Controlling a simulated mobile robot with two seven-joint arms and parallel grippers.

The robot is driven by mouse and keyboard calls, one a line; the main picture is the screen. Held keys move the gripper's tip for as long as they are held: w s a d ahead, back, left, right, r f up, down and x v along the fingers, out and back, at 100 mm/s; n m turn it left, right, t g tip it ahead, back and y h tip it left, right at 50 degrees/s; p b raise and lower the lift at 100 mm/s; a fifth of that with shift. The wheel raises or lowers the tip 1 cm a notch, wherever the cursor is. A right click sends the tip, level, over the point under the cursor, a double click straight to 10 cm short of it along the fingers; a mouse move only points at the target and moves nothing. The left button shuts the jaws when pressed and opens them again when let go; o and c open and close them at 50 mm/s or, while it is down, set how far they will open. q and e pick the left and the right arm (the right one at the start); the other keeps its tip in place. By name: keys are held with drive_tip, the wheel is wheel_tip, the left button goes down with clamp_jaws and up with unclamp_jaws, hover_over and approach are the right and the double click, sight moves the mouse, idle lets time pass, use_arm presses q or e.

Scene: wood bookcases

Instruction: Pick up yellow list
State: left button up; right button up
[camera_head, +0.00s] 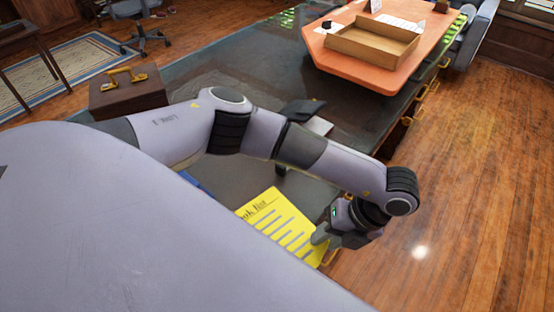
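The yellow list (278,222) is a bright sheet with dark heading letters ending in "list" and pale lines. It shows at the near edge of the dark desk, low in the middle of the head view. My body hides its lower left part. My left gripper (322,237) is at the sheet's right edge, with its fingers over or against that edge. The fingers are small and partly hidden, so I cannot tell whether they are closed on the paper. My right gripper is not in view.
A brown case (127,92) with a yellow handle stands on the dark desk (225,72). A black object (302,109) lies behind my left arm. An open wooden tray (372,46) sits on the orange top (330,58). Open wooden floor (480,190) lies to the right.

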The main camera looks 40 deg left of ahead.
use_arm(q)
clamp_jaws()
drive_tip(key=shift+r, duration=0.15)
